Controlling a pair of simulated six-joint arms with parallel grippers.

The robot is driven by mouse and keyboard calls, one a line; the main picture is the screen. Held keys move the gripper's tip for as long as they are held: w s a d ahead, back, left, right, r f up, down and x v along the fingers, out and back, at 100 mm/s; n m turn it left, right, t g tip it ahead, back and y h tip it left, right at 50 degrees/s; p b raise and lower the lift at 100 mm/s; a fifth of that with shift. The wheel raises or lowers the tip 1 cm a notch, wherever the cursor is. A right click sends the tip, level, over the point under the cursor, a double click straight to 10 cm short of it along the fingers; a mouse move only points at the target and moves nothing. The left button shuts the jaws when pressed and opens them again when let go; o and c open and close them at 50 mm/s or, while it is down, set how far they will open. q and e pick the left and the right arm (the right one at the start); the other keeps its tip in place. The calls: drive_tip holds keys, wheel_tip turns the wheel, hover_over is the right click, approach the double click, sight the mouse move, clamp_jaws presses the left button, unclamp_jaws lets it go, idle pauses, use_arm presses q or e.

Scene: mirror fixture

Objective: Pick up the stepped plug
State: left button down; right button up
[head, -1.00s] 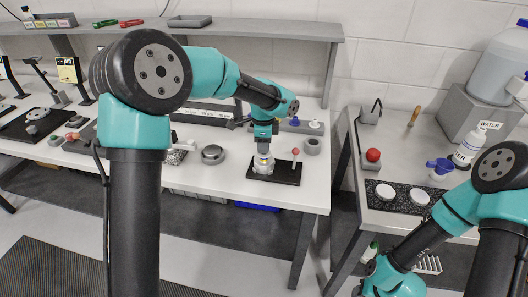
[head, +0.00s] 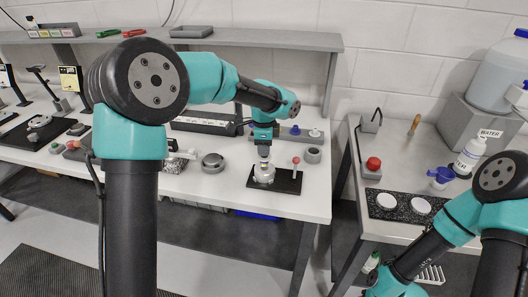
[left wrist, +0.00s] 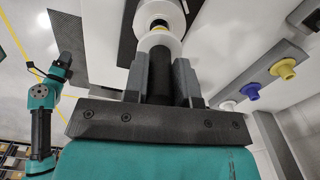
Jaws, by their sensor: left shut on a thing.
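The stepped plug (left wrist: 158,43) is a pale, round, stepped piece between the fingertips of my left gripper (left wrist: 160,65) in the left wrist view. In the head view my left gripper (head: 263,146) points straight down and is shut on the plug (head: 264,159), mostly hidden at its tips. A pale round piece (head: 264,175) stands directly below it on a black mat (head: 286,187). I cannot tell whether the plug is clear of that piece. My right gripper is out of view; only its arm shows at lower right in the head view.
A red-knobbed pin (head: 295,162) stands close to the right of the plug, with a grey ring (head: 312,155) behind it. Another ring (head: 213,163) lies to the left. A grey fixture with coloured knobs (head: 296,132) stands behind. A shelf (head: 250,39) spans the back.

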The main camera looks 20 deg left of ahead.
use_arm(q)
drive_tip(key=shift+r, duration=0.5)
drive_tip(key=shift+s+d+r, duration=0.1)
drive_tip(key=shift+s+d, duration=0.05)
drive_tip(key=shift+s, duration=0.2)
drive_tip(key=s+d+r, duration=0.1)
drive_tip(key=s+d, duration=0.3)
drive_tip(key=s, duration=1)
drive_tip(key=shift+s+r, duration=0.15)
drive_tip(key=shift+s, duration=0.25)
